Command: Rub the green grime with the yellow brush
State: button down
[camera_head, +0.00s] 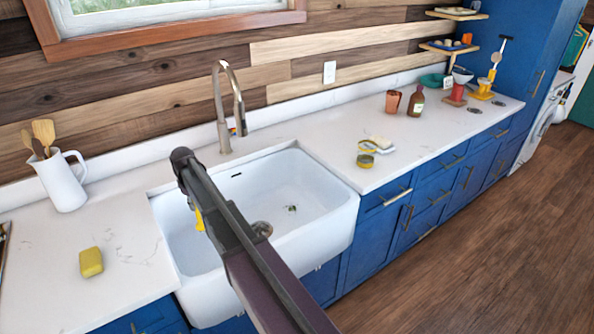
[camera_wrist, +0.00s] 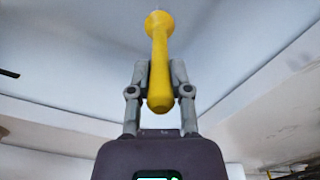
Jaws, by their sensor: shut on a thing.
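The yellow brush (camera_wrist: 160,55) is held between the two fingers of my gripper (camera_wrist: 160,78) in the wrist view. Its rounded end sits between the fingers and its other end points away into the white sink. In the head view a small part of the yellow brush (camera_head: 199,221) shows beside my arm, over the left half of the sink (camera_head: 330,222). My arm hides the gripper there. A small dark green patch of grime (camera_head: 291,208) lies on the sink floor, right of the brush and apart from it. Whether the brush touches the sink is unclear.
The drain (camera_head: 262,228) is left of the grime. The faucet (camera_head: 228,105) rises behind the sink. A yellow sponge (camera_head: 91,262) and a white utensil jug (camera_head: 60,180) stand on the left counter.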

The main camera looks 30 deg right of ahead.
notch_tip(320, 180, up, 14)
jog(key=p, duration=1.2)
jog(key=shift+p, duration=0.4)
jog(key=shift+a, duration=0.1)
